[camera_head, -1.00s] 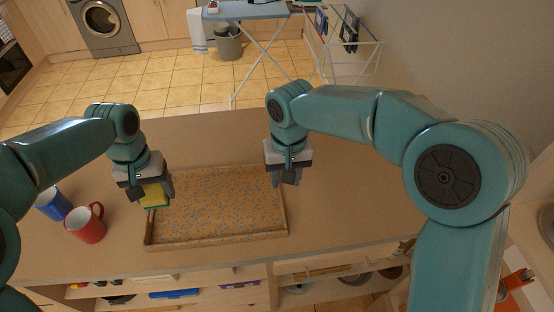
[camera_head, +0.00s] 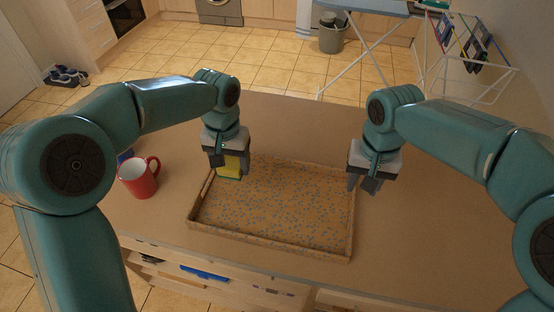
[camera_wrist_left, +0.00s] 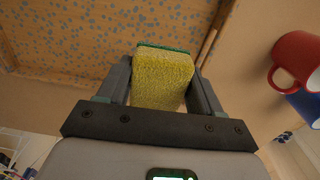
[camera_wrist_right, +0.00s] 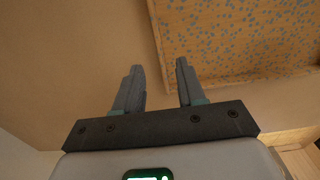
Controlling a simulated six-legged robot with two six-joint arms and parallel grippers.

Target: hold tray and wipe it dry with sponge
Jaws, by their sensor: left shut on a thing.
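The tray (camera_head: 275,205) is tan with grey-blue speckles and a low rim, and lies flat on the counter. My left gripper (camera_head: 228,172) is shut on a yellow sponge with a green layer (camera_head: 230,167), at the tray's far left corner. The sponge (camera_wrist_left: 163,78) fills the gap between the fingers in the left wrist view. My right gripper (camera_head: 366,187) is open and empty beside the tray's right rim. In the right wrist view its fingers (camera_wrist_right: 157,85) are apart over bare counter, with the tray (camera_wrist_right: 235,40) close by. Whether the sponge touches the tray is unclear.
A red mug (camera_head: 139,178) stands left of the tray, with a blue mug (camera_head: 125,156) partly hidden behind it. The counter (camera_head: 430,230) is clear to the right. Shelves are below its front edge. A drying rack (camera_head: 465,60) and grey bin (camera_head: 331,38) stand beyond.

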